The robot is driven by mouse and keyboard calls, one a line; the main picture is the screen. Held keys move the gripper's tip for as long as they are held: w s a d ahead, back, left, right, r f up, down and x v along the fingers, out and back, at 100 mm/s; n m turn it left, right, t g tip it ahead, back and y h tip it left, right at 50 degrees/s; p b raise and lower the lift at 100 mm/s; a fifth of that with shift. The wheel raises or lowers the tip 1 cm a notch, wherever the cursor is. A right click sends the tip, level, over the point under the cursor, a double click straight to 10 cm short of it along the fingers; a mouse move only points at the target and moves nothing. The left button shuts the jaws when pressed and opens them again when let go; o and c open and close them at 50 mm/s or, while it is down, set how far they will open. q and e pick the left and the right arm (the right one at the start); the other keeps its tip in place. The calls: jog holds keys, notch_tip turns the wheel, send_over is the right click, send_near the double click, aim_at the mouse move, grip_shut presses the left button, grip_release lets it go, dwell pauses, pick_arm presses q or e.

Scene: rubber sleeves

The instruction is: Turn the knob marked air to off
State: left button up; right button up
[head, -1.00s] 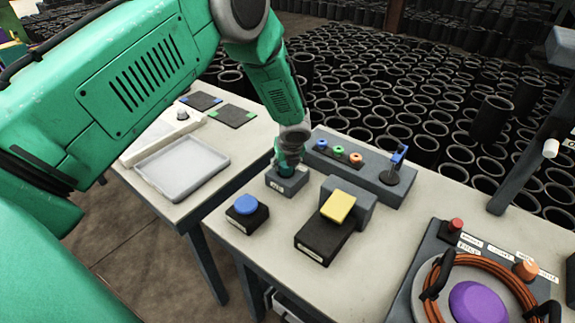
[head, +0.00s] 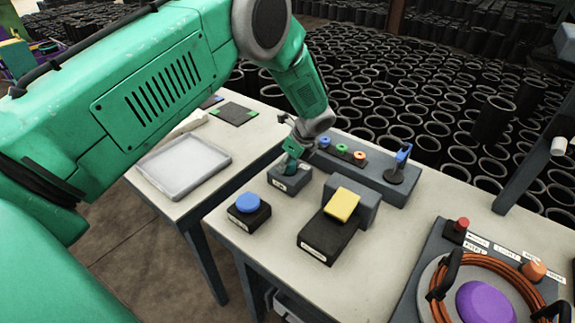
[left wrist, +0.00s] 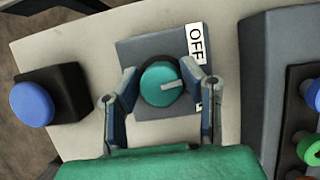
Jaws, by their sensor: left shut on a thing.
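The knob (left wrist: 160,84) is a round teal dial with a pale pointer line, set on a grey box (left wrist: 130,48) in the left wrist view. The pointer is aimed to the right of the picture, a little below the OFF label (left wrist: 195,43). A second label lower on the box is mostly hidden by a finger. My left gripper (left wrist: 160,82) has a finger on each side of the knob and is shut on it. In the head view the grey box (head: 291,181) stands at the table's far left, with my left gripper (head: 289,168) over it. My right gripper is not in view.
A blue button (head: 247,203) on a black box and a yellow pedal (head: 342,205) stand close by. A coiled orange hose (head: 508,262) lies at right. A tray (head: 185,167) sits on the left table.

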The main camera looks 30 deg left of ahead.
pick_arm(q)
jog(key=shift+d+f+n+g+b, duration=0.2)
jog(key=shift+n+g+b, duration=0.3)
jog(key=shift+n, duration=0.6)
jog(key=shift+d+f+n+g+b, duration=0.15)
jog(key=shift+n+g+b, duration=0.3)
jog(key=shift+n, duration=0.65)
jog(key=shift+r, duration=0.2)
jog(key=o, duration=1.1)
jog(key=shift+o, duration=0.2)
jog(key=shift+w, duration=0.15)
jog(key=shift+r, duration=0.2)
